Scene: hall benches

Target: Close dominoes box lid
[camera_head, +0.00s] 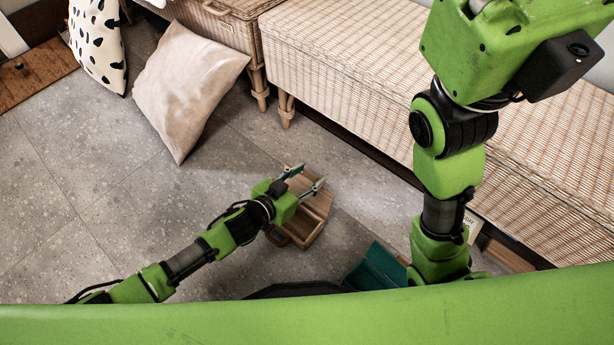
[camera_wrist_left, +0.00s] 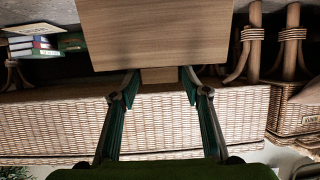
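A brown wooden box (camera_head: 311,216), which looks like the dominoes box, is on the grey floor in the head view. My left gripper (camera_head: 308,178) is over it and hides part of it, so the lid's state is unclear. In the left wrist view a flat wooden panel (camera_wrist_left: 155,33) fills the top middle. A small wooden piece (camera_wrist_left: 160,76) shows below the panel, between the tips of my left gripper (camera_wrist_left: 160,82). The fingers are apart with a clear gap. I cannot tell whether they touch the wood. My right gripper is outside both views.
A long wicker bench (camera_head: 350,75) runs along the back and right. A beige cushion (camera_head: 185,85) and a spotted cushion (camera_head: 97,45) stand at the upper left. A teal object (camera_head: 376,268) is near my right arm. Stacked books (camera_wrist_left: 34,47) show in the wrist view. Floor at left is clear.

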